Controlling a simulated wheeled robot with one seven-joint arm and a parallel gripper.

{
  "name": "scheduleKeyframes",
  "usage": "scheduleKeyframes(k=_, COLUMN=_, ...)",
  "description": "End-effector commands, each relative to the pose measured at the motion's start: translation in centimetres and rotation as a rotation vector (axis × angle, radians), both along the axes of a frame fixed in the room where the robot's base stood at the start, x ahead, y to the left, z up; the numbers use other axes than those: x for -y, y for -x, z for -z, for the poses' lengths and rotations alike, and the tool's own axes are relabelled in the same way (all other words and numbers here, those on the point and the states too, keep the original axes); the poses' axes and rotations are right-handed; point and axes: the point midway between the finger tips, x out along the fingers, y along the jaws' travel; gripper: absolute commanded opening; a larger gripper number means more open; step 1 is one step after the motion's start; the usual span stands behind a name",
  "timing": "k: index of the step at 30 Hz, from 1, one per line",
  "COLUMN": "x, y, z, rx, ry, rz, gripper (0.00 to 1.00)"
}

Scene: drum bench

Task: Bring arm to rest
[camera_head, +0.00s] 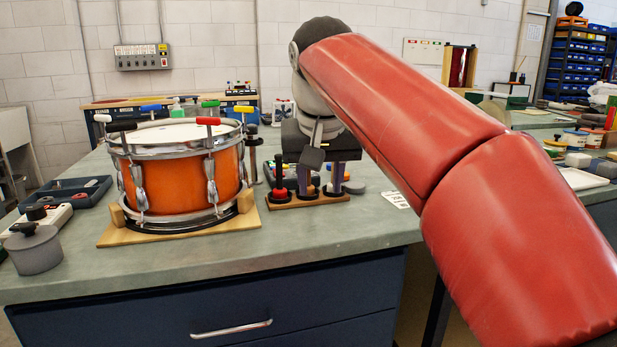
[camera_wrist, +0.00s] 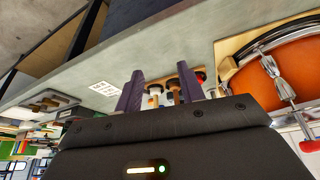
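My gripper (camera_head: 319,190) hangs above the bench at the end of my red-covered arm, to the right of the drum. In the wrist view its two dark purple-grey fingers (camera_wrist: 160,83) stand apart with nothing visible held between them. The orange snare drum (camera_head: 168,188) stands on a wooden base at the left, with coloured T-handled keys around its rim. The fingers are just in front of or over a small wooden rack (camera_head: 288,203) holding knobbed pieces, including a red one (camera_head: 281,190). The gripper partly hides the rack, and I cannot tell whether they touch.
A grey lidded pot (camera_head: 35,252) and a dark tray (camera_head: 66,194) lie left of the drum. A black-topped post (camera_head: 252,158) stands between drum and gripper. A printed card (camera_head: 396,200) lies to the right. The bench front (camera_head: 300,243) is clear.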

Motion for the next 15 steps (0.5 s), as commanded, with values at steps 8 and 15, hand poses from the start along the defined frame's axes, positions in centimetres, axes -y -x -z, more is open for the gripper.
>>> scheduleKeyframes(k=8, x=3.2, y=3.7, z=3.0, rx=0.017, ry=0.026, rz=0.0, gripper=0.39)
scheduleKeyframes(k=15, x=8.4, y=10.4, z=10.0, rx=0.042, ry=0.028, rz=0.017, gripper=0.39)
